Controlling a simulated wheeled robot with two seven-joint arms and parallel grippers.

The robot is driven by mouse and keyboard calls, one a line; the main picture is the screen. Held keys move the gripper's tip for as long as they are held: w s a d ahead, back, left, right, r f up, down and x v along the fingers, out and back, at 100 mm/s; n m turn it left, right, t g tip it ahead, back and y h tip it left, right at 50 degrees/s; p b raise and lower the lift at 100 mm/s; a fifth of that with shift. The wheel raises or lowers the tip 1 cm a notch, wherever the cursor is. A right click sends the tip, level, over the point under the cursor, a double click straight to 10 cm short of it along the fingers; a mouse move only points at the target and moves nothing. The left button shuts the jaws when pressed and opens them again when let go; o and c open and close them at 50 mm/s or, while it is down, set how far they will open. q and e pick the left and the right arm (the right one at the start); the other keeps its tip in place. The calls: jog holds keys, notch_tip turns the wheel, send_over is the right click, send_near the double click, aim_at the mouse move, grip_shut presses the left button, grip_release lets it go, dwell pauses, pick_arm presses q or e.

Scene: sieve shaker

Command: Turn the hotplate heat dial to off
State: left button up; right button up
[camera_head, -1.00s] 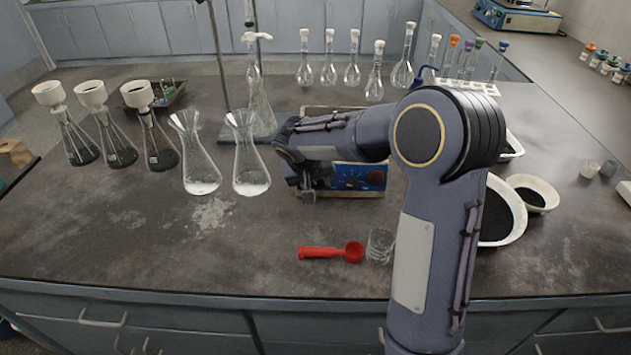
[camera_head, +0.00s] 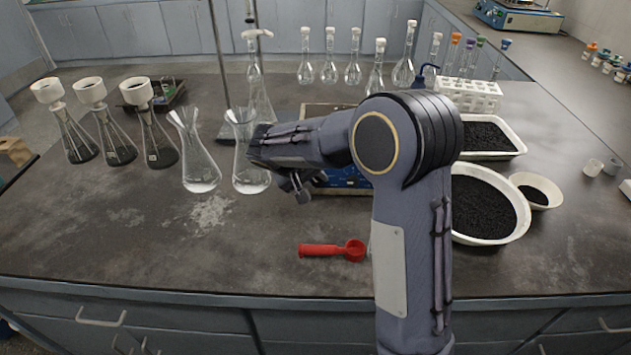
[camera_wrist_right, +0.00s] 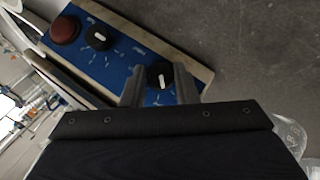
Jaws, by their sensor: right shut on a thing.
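The hotplate (camera_head: 348,187) stands at mid-bench, its blue front panel largely covered by my right arm in the head view. In the right wrist view the blue panel (camera_wrist_right: 125,62) carries two black dials with white marks and a red round knob (camera_wrist_right: 65,29). My right gripper (camera_head: 301,189) is at the panel's left end. In the right wrist view its fingers (camera_wrist_right: 159,88) are shut on the end dial (camera_wrist_right: 160,74), one on each side. The other dial (camera_wrist_right: 99,37) is untouched, between that dial and the red knob. I cannot read which is heat. My left gripper is out of view.
Two glass flasks (camera_head: 198,165) (camera_head: 250,172) stand left of the hotplate, the nearer one close to my right wrist. A red scoop (camera_head: 330,250) lies in front. Bowls of black grains (camera_head: 490,235) stand right of my arm. The front left bench is clear.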

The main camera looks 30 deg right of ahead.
jog(key=n+h, duration=0.1)
jog(key=n+h+b, duration=0.1)
jog(key=n+h, duration=0.1)
jog(key=h, duration=0.1)
jog(key=shift+a+f+n, duration=0.2)
jog(key=shift+a+n, duration=0.1)
dwell(0.5)
jog(key=o, duration=1)
jog(key=v, duration=0.7)
jog(key=shift+a, duration=0.35)
jog(key=shift+r, duration=0.15)
